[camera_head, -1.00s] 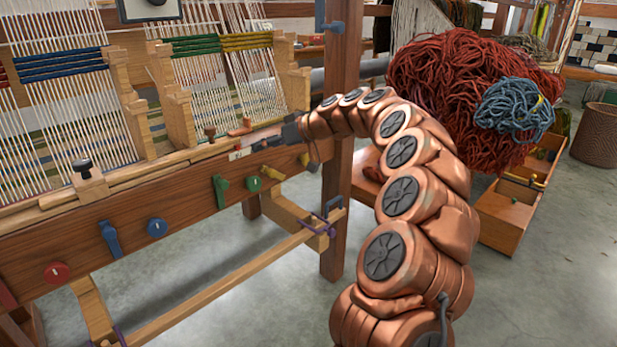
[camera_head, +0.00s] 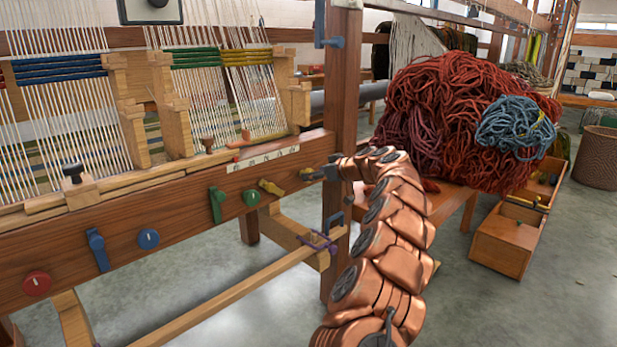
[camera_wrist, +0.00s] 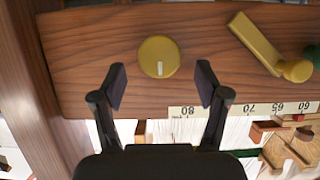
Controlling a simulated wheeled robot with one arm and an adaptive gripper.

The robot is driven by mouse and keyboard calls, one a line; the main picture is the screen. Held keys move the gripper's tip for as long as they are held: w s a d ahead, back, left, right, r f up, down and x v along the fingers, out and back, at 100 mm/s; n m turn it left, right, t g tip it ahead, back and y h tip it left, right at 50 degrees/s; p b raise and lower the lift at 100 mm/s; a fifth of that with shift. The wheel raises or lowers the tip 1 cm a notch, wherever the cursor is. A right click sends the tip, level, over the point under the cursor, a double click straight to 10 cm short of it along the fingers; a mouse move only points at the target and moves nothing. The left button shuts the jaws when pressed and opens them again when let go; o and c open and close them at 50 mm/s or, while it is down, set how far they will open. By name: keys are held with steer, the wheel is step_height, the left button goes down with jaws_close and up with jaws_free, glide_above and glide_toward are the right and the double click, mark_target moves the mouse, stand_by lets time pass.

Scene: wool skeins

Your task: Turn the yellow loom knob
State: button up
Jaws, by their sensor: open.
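The yellow knob (camera_wrist: 159,57) is round with a white mark and sits on the loom's wooden beam (camera_wrist: 85,55) in the wrist view. My gripper (camera_wrist: 162,82) is open in front of it, with one black finger to each side and lower in the picture. The knob shows between and just beyond the fingertips, and nothing is held. I cannot tell how far the fingertips are from the beam. In the head view the yellow knob (camera_head: 305,174) is small at the beam's right end, partly hidden by my gripper (camera_head: 314,174).
A yellow lever (camera_head: 270,187) is beside the knob, and a green knob (camera_head: 251,197) and green lever (camera_head: 216,204) are farther left. A numbered scale (camera_head: 262,160) lies along the beam's top edge. A wooden post (camera_head: 341,75) and a red wool heap (camera_head: 440,105) stand near my arm.

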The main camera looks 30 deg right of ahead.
steer(key=shift+x, duration=1.85)
steer(key=shift+f, duration=0.1)
steer(key=c, duration=1.2)
steer(key=shift+o, duration=0.2)
